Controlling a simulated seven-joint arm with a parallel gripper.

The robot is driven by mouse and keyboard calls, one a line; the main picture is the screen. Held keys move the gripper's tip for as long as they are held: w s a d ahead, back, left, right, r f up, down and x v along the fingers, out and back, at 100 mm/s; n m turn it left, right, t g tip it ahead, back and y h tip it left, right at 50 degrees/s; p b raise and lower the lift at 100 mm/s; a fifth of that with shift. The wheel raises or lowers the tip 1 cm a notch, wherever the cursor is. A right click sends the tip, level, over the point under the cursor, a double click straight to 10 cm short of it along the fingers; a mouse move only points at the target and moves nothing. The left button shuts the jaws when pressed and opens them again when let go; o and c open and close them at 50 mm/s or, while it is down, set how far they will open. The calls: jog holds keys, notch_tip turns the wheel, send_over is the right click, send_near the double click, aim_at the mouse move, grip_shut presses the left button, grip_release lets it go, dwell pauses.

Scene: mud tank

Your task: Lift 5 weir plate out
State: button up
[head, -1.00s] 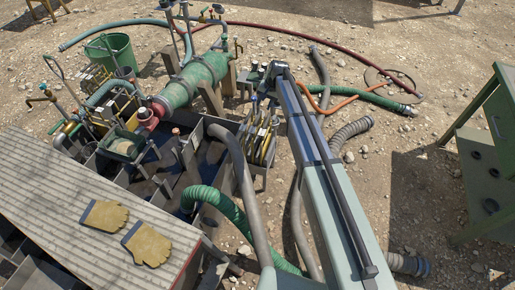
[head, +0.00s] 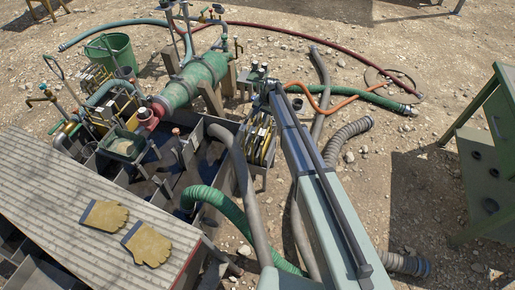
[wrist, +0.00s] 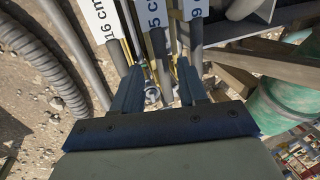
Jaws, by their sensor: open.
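The weir plate labelled "5 c…" (wrist: 156,25) shows in the wrist view between my gripper's two fingers (wrist: 160,88), its grey stem running down between them. Plates labelled "16 cm" (wrist: 102,22) and "9" (wrist: 194,10) stand on its left and right. The fingers are apart, and I cannot tell whether either touches a stem. In the head view, the rack of yellow-edged plates (head: 259,146) stands at the tank's right end, with the end of my arm just above it. The labels cannot be read there, and the fingertips are hard to make out.
A grey hose (head: 243,185) and a green hose (head: 225,208) run close by the rack. A green pipe (head: 198,78) lies behind it, and also shows at the right of the wrist view (wrist: 285,105). Gloves (head: 148,244) lie on the slatted cover.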

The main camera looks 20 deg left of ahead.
aim_at(257, 119)
jog(key=x, duration=0.4)
jog(key=shift+w+a+f, duration=0.1)
jog(key=shift+a+f, duration=0.1)
grip_shut()
dwell(0.5)
